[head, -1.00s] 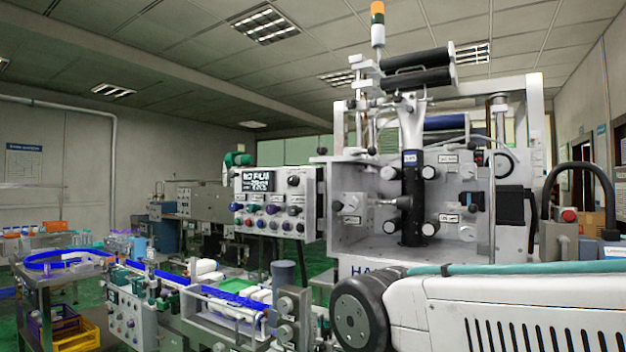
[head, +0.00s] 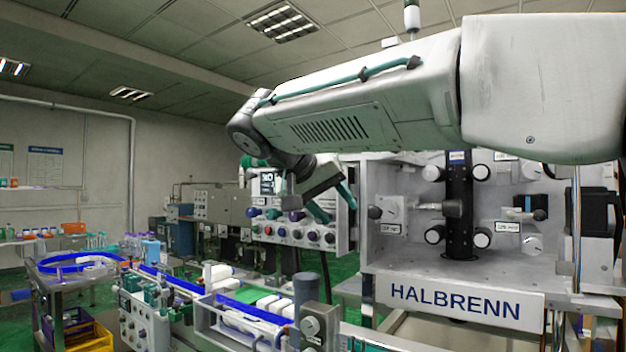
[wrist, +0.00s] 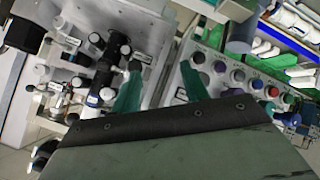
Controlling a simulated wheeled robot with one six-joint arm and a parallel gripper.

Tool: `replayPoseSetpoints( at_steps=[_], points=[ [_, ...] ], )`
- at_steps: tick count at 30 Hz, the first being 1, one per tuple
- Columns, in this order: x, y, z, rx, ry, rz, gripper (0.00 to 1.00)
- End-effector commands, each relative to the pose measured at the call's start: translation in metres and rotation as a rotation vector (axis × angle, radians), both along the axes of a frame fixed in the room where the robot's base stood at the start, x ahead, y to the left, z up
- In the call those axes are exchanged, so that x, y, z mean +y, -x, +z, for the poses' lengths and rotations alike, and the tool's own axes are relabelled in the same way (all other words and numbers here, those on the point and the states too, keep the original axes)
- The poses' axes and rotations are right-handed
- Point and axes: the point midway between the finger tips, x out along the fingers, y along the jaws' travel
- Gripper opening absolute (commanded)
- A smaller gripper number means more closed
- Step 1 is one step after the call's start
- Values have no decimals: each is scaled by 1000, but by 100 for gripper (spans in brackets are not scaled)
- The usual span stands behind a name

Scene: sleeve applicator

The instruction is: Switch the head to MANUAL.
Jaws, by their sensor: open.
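The control panel (head: 262,228) stands left of the applicator head (head: 458,215), with a small dark display (head: 267,182) and rows of dark, purple, red and white knobs and buttons. Its labels are too small to read, so I cannot tell which knob sets MANUAL. My gripper (head: 333,202) is open and empty, in front of the panel's right part and hiding some of it. In the wrist view my two green fingers (wrist: 160,70) are apart with nothing between them. The panel's row of knobs (wrist: 238,76) shows right of them, the applicator head (wrist: 95,75) left.
The white HALBRENN machine (head: 460,303) fills the right side, with knobs projecting around its dark vertical column. A conveyor (head: 245,318) with a blue belt and white items runs below the panel. A round blue-rimmed table (head: 75,264) stands at the left. My arm crosses the upper right.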

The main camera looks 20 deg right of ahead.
Motion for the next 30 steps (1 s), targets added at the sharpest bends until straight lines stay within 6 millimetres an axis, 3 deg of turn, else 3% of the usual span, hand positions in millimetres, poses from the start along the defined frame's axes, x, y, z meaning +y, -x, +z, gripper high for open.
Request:
replayPoseSetpoints(
  at_steps=[1,3,6,10,14,24,30],
  points=[
    [19,-21,18,-71,35,-20,45],
    [36,-40,41,-174,72,-59,45],
    [56,-56,64,-286,106,-97,45],
    [68,-65,78,-363,124,-123,45],
    [61,-71,77,-378,128,-132,45],
    [17,-94,57,-375,129,-131,45],
    [6,-100,53,-376,127,-130,45]
  ],
)
